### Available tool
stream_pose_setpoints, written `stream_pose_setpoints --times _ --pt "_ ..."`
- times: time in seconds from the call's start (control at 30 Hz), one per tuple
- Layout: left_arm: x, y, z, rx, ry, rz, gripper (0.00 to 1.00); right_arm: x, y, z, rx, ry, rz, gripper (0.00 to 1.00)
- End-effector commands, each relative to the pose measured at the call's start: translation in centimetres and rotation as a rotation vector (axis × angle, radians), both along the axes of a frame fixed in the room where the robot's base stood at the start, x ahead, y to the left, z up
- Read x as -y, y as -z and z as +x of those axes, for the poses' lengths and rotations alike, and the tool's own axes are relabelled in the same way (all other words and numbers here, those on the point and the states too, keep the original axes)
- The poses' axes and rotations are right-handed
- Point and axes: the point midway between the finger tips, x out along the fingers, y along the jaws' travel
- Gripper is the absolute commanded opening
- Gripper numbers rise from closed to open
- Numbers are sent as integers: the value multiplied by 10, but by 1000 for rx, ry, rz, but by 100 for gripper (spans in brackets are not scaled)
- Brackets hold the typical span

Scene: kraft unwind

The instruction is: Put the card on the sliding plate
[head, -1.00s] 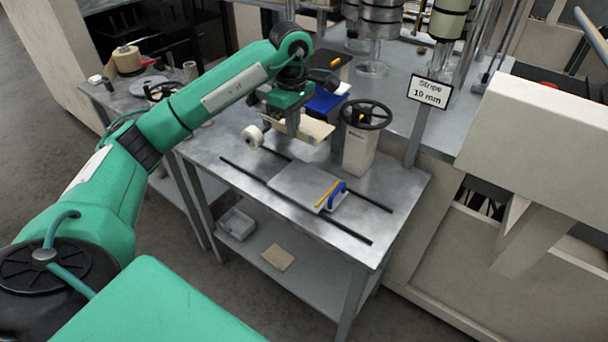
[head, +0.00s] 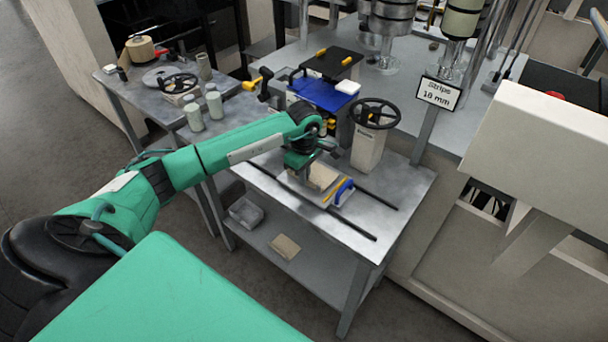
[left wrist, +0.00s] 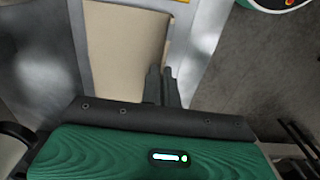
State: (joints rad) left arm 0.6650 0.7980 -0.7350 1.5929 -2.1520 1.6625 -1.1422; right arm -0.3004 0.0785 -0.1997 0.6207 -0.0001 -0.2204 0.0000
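The tan card (head: 322,177) is at the sliding plate (head: 316,199) on the side bench, low over it or flat on it; I cannot tell whether it touches. My left gripper (head: 307,168) points down at the card. In the left wrist view the card (left wrist: 125,50) reaches up from the gripper body, and the two dark fingers (left wrist: 161,84) stand close together at its right edge, seemingly shut on it. The plate carries a yellow strip (head: 337,193) and a blue handle (head: 344,191) beside the card. My right gripper is out of view.
Two dark rails (head: 350,222) run along the bench top (head: 395,225). A post with a black handwheel (head: 376,113) stands behind the plate. A lower shelf holds a grey bin (head: 246,212) and a tan piece (head: 286,247).

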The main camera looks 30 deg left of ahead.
Motion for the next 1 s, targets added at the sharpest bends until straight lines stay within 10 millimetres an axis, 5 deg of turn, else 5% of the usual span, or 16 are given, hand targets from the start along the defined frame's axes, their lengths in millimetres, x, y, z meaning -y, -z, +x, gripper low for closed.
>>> stream_pose_setpoints --times 0.43,0.57,1.0 --pt "-1 15 0 1 -1 2 0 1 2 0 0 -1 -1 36" --pt "-1 14 0 0 -1 1 24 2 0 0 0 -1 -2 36" --pt "-1 5 1 3 0 2 24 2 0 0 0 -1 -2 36"
